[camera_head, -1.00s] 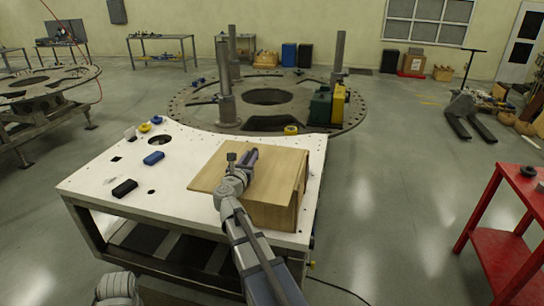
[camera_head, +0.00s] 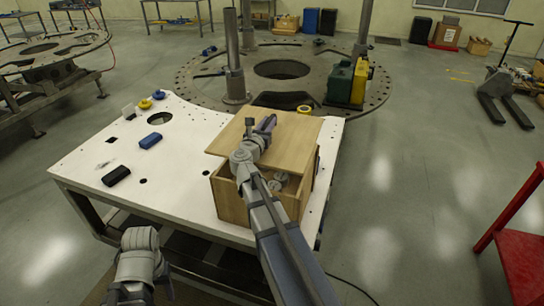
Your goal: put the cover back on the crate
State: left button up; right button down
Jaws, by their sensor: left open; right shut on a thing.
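The wooden crate (camera_head: 231,203) stands on the white plate near its right front corner. Its front part is open, and grey things show inside. The flat wooden cover (camera_head: 296,138) lies over the back part of the crate, shifted away from the front edge; I cannot tell whether it rests on the rim. My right gripper (camera_head: 259,130) is shut on the cover near the middle of its top, and its arm hides part of the crate. My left gripper (camera_head: 140,243) is low at the left front, apart from crate and cover; its fingers are hard to make out.
The white plate (camera_head: 85,160) holds a black block (camera_head: 116,175), a blue block (camera_head: 151,140) and small yellow and blue rings at its back. Behind is a round turret ring with posts and green and yellow cases (camera_head: 350,82). A red table (camera_head: 520,260) stands right.

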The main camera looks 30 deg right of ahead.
jog(key=shift+s+a+f, duration=0.15)
jog(key=shift+f, duration=0.1)
jog(key=f+b, duration=0.2)
jog(key=b, duration=0.1)
jog(key=f+b, duration=0.2)
jog(key=f, duration=0.1)
jog(key=shift+w+f+b, duration=0.2)
jog(key=shift+f+b, duration=0.1)
jog(key=shift+b, duration=0.1)
jog(key=shift+s+f, duration=0.1)
jog(key=shift+s, duration=0.1)
notch_tip(320, 180, down, 4)
jog(key=b, duration=0.4)
jog(key=shift+r, duration=0.25)
jog(key=c, duration=0.7)
grip_release()
jog(key=shift+c, duration=0.2)
